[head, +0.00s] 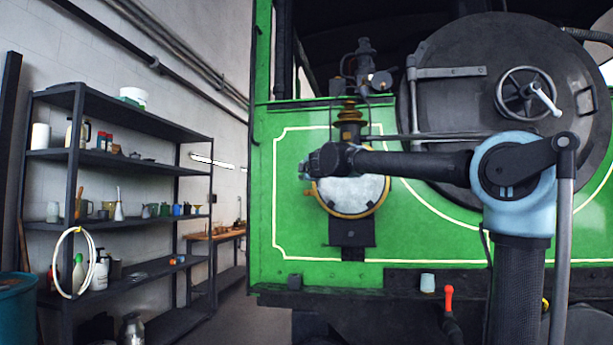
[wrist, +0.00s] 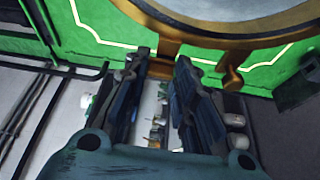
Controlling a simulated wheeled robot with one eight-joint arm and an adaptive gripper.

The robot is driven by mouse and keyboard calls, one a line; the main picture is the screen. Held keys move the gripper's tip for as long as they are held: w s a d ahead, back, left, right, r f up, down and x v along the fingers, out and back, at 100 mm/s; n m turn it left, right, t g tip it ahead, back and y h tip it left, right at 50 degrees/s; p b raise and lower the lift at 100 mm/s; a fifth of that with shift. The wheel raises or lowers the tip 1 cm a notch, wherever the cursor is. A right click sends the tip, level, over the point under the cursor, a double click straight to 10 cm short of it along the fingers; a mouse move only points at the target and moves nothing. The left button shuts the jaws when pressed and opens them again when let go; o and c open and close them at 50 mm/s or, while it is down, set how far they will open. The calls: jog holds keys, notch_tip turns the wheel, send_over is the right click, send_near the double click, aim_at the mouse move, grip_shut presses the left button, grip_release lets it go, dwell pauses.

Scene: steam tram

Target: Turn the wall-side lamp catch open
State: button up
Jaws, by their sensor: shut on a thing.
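The round lamp (head: 352,192) has a pale glass and a brass rim and sits on the tram's green front. In the wrist view its brass rim (wrist: 215,35) arcs across the top. My gripper (head: 306,172) is at the lamp's left, wall-side edge. In the wrist view its two dark fingers (wrist: 162,62) are on either side of a brass tab at the rim, the wall-side lamp catch (wrist: 161,68), and hold it. The head view does not show this catch clearly behind my gripper. A second brass tab (wrist: 234,77) stands out from the rim to the right.
A dark shelf rack (head: 130,160) with bottles and tins stands along the wall at the left, with a wooden bench (head: 215,236) behind it. A gap of floor separates rack and tram.

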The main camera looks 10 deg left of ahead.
jog(key=shift+r+n, duration=0.1)
jog(key=shift+n, duration=0.2)
dwell(0.4)
jog(key=o, duration=1.1)
jog(key=shift+w, duration=0.1)
jog(key=shift+c, duration=0.2)
jog(key=v, duration=1.2)
jog(key=shift+r, duration=0.15)
